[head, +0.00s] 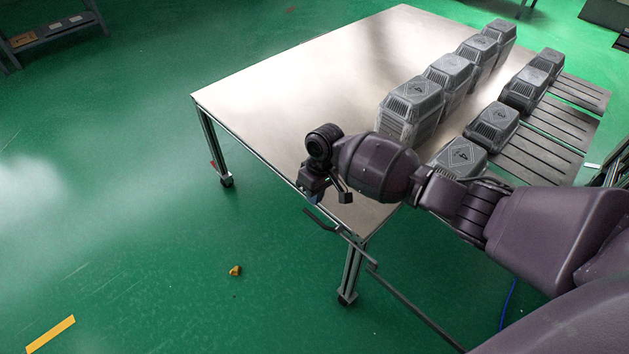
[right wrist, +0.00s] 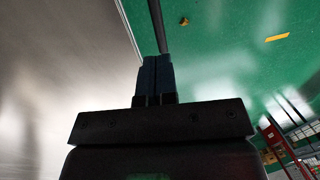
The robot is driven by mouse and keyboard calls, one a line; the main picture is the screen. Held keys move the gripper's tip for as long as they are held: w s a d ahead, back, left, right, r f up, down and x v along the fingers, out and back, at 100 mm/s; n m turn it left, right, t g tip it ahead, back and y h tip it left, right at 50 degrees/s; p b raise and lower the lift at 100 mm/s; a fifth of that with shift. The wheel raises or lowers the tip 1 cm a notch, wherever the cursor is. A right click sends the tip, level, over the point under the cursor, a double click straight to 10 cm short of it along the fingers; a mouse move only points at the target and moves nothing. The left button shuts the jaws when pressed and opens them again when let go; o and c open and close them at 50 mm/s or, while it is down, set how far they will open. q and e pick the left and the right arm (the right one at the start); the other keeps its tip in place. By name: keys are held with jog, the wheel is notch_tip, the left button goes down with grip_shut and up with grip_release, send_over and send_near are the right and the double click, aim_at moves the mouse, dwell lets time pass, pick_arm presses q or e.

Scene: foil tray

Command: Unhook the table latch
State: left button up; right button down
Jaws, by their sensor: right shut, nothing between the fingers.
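The table (head: 290,95) has a pale metal top and a thin framed edge. A dark latch-like lever (head: 322,220) shows at the table's near edge, close to the near leg. My right gripper (head: 316,197) is at that edge, just above the lever in the picture; whether they touch cannot be told. In the right wrist view its blue fingers (right wrist: 157,70) are together and empty. A dark bar (right wrist: 157,25) runs beyond the fingertips along the table edge; whether it is the lever is unclear. My left gripper is not in view.
Several grey ribbed cases (head: 410,108) stand in rows on the table's right side, some behind my right arm. Slatted dark panels (head: 540,150) lie beside them. A small yellow-orange piece (head: 235,270) lies on the green floor. The floor left of the table is open.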

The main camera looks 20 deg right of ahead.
aim_at(311, 213)
jog(key=f, duration=0.1)
jog(key=f+b, duration=0.1)
jog(key=f, duration=0.2)
jog(key=shift+s+a+f, duration=0.15)
jog(key=shift+a+f, duration=0.05)
jog(key=shift+a, duration=0.2)
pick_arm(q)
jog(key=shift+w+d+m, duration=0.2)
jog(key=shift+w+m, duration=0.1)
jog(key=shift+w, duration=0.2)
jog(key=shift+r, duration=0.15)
pick_arm(e)
jog(key=shift+a+f+g, duration=0.1)
jog(key=shift+f+g, duration=0.45)
jog(key=shift+g, duration=0.05)
jog(key=shift+w+f, duration=0.25)
jog(key=shift+f, duration=0.35)
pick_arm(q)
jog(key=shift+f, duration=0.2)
